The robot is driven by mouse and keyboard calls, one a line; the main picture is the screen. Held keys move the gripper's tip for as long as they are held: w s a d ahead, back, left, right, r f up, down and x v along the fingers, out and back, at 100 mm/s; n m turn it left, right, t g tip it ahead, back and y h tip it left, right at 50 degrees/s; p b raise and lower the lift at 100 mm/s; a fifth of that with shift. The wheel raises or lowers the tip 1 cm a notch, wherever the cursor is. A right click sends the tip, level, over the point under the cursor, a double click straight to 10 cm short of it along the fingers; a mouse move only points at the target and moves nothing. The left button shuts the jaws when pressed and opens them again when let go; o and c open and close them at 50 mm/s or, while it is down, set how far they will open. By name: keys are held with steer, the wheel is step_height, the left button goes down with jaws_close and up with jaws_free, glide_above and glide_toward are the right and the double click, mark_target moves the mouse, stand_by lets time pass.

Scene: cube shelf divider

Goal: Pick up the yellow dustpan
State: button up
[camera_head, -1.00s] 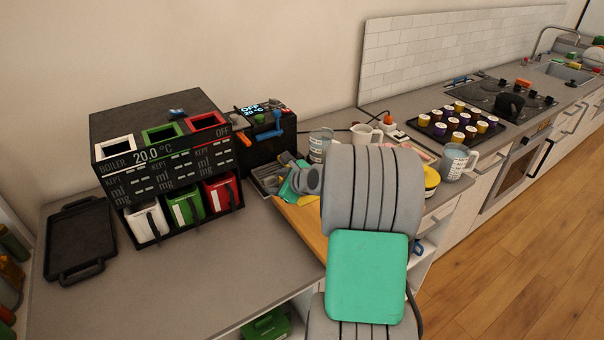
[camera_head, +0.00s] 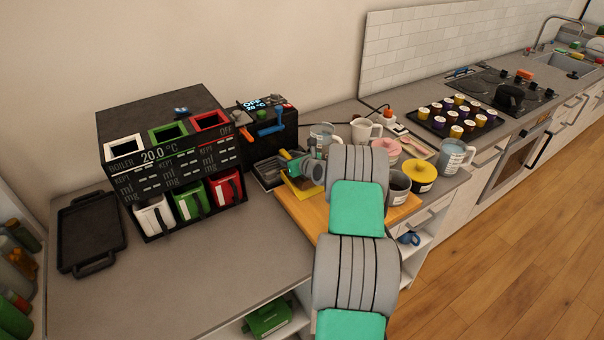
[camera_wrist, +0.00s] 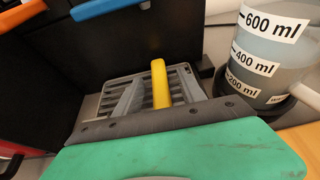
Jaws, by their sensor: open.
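The yellow dustpan shows in the wrist view as an upright yellow handle (camera_wrist: 160,85) in front of a grey slotted tray (camera_wrist: 128,98). In the head view a flat yellow part (camera_head: 303,189) shows on the wooden board, partly covered by my arm. My gripper (camera_head: 291,160) is open just above it, beside the black machine; its fingertips are hard to make out. In the wrist view, a teal and dark-edged part fills the bottom and hides the lower end of the handle.
A measuring jug (camera_wrist: 267,50) stands close to the right of the handle. The black machine (camera_head: 270,125) stands behind, the black boiler (camera_head: 165,130) to the left. The left counter is partly clear.

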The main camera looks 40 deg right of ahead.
steer(key=shift+w+f, duration=0.1)
steer(key=shift+w, duration=0.1)
jaws_close()
stand_by(0.4)
stand_by(0.3)
